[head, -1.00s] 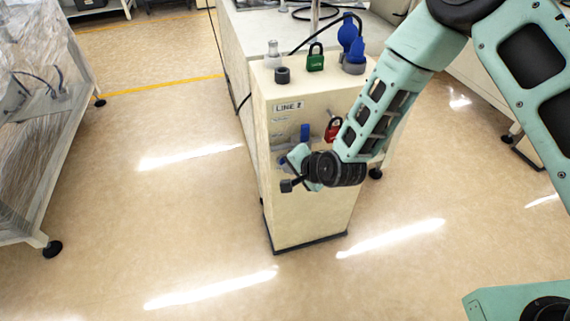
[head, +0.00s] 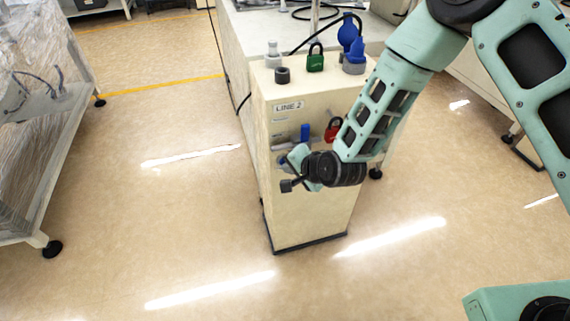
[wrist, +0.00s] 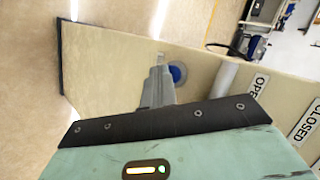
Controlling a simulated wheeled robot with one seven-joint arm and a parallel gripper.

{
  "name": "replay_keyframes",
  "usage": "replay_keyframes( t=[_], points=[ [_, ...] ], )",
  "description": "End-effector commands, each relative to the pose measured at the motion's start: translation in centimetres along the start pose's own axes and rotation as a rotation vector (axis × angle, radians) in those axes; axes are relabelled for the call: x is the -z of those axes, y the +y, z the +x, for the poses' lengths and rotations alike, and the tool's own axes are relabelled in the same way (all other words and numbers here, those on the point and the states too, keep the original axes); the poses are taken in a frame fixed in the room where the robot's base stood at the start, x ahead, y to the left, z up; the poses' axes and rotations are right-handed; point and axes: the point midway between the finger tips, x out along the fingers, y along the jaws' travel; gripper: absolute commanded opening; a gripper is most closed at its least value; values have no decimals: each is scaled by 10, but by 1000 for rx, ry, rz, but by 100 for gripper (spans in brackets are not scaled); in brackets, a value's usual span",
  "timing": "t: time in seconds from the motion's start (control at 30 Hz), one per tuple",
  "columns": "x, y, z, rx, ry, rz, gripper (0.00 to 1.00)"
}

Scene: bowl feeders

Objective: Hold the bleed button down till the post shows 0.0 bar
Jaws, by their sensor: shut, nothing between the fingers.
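The cream post (head: 308,215), labelled LINE 2, stands in the middle of the head view. A round blue button in a pale ring, apparently the bleed button (wrist: 177,73), is on its face in the wrist view. My gripper (wrist: 159,66) is shut and empty, its fingertips at the post face just beside the button in the picture. I cannot tell whether they touch the button. In the head view my gripper (head: 297,158) is at the post's front, largely hidden by my wrist. No pressure reading is legible in either view.
A blue handle (head: 305,132) and red padlock (head: 333,128) are on the post face. A green padlock (head: 316,59) and blue fittings (head: 354,58) stand on top. OPEN and CLOSED labels (wrist: 258,88) show in the wrist view. A wrapped bench (head: 35,130) is at left; floor between is clear.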

Motion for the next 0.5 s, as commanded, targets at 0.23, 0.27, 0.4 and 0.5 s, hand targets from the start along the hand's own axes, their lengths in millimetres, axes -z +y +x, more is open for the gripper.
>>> replay_keyframes(
  t=[0.23,0.27,0.4,0.5],
  points=[
    [-2,2,-3,1,1,0,0],
    [-2,2,-4,0,0,0,0],
    [-6,6,-9,0,0,0,0],
    [-9,9,-12,0,0,0,0]
  ],
)
